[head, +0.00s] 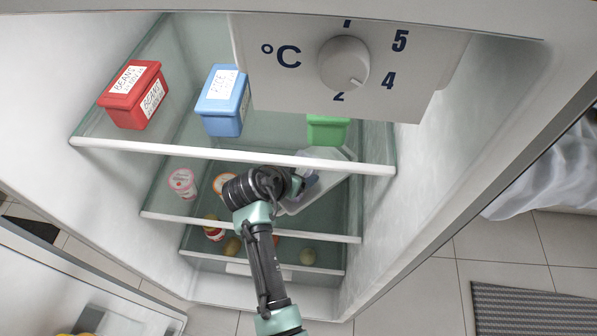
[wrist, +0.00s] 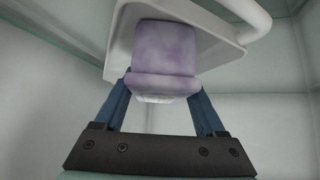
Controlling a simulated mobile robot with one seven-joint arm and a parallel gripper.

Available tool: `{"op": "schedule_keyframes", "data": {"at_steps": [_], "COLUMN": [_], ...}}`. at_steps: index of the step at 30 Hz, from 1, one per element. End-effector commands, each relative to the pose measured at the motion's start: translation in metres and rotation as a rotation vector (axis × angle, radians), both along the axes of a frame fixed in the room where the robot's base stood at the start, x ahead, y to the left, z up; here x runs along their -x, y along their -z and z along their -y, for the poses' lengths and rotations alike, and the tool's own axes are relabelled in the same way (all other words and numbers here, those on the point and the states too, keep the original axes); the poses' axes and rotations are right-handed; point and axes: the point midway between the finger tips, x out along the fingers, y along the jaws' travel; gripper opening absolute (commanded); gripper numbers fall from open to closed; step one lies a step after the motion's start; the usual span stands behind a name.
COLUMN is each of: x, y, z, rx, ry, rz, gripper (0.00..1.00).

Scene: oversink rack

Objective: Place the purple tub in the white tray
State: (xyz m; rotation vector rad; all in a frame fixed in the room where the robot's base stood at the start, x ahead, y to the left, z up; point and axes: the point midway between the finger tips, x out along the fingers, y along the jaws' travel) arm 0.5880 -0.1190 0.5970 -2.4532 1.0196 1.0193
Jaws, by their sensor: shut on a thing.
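The purple tub (wrist: 165,50) is between the two blue fingers of my gripper (wrist: 163,88) in the wrist view, and the gripper is shut on it. In the head view only a small part of the tub (head: 311,181) shows past my wrist. The white tray (wrist: 118,40) is right behind and around the tub in the wrist view. In the head view the tray (head: 331,190) is on the middle fridge shelf at the right, partly hidden by the upper shelf edge and my arm. I cannot tell whether the tub touches the tray floor.
On the upper shelf stand a red box (head: 133,95), a blue box (head: 222,103) and a green box (head: 327,130). A pink-white cup (head: 182,183) stands left of my arm on the middle shelf. The shelf's white front edge (head: 230,155) runs just above my wrist. Round items lie below.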

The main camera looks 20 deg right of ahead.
Motion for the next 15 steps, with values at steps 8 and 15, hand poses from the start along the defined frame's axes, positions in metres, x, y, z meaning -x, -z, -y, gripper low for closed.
{"op": "schedule_keyframes", "data": {"at_steps": [8, 15], "x": [0.0, 0.0], "y": [0.0008, 0.0007], "z": [-0.0001, -0.0002], "rx": [0.001, 0.001], "ry": [0.0, 0.0], "rz": [0.001, 0.001], "gripper": [0.85, 1.0]}}
